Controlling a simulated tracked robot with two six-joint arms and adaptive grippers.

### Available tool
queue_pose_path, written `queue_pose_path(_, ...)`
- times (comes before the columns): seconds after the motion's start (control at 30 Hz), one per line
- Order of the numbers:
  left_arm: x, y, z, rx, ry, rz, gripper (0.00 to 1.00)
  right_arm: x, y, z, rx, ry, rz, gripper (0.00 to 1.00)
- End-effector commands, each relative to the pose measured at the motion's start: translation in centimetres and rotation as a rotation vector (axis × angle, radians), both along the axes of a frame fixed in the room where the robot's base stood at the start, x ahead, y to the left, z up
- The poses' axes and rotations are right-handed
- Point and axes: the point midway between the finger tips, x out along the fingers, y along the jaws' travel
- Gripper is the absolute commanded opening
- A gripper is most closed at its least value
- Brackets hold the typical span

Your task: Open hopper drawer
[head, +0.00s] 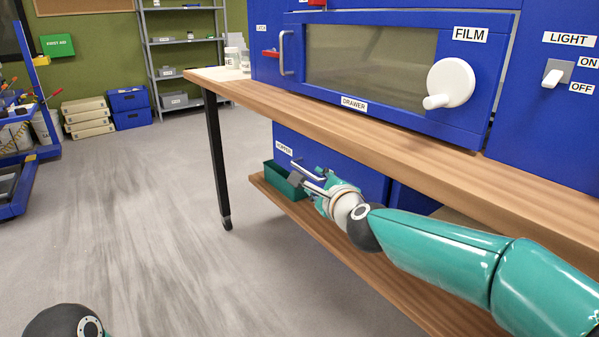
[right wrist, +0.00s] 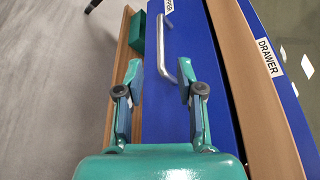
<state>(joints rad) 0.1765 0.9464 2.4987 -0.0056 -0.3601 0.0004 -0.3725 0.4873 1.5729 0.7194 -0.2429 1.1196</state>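The blue hopper drawer (head: 335,160) sits under the workbench with its white HOPPER label (head: 284,148) at its upper left. It looks shut. Its metal bar handle (right wrist: 170,47) shows in the right wrist view, standing off the blue front (right wrist: 213,100). My right gripper (head: 303,180) is at the handle in the head view, partly covering it. In the right wrist view the gripper (right wrist: 160,78) is open, with the handle's near end close to the right finger. I cannot tell whether they touch. My left gripper is out of view.
The wooden bench top (head: 400,135) runs above my right arm, and a lower wooden shelf (head: 345,250) below it. The blue cabinet with the film window is above. Open floor (head: 130,230) lies left.

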Motion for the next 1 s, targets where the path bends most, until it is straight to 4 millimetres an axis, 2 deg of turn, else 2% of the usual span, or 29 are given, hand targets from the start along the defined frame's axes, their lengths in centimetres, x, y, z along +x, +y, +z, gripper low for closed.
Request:
queue_pose_path(0.03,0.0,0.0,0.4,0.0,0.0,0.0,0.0,1.2,0.4,-0.2,-0.001,0.003,-0.001,0.37)
queue_pose_path(0.3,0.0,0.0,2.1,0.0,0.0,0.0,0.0,6.3,2.0,-1.2,-0.001,0.003,-0.001,0.37)
queue_pose_path(0.5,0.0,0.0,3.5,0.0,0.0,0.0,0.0,8.9,2.8,-1.8,0.0,0.002,0.001,0.37)
queue_pose_path(0.7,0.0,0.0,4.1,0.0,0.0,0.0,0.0,10.1,3.2,-2.3,-0.002,0.001,0.002,0.37)
queue_pose_path(1.0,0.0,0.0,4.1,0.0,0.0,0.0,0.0,10.3,3.3,-2.4,-0.002,0.001,0.002,0.37)
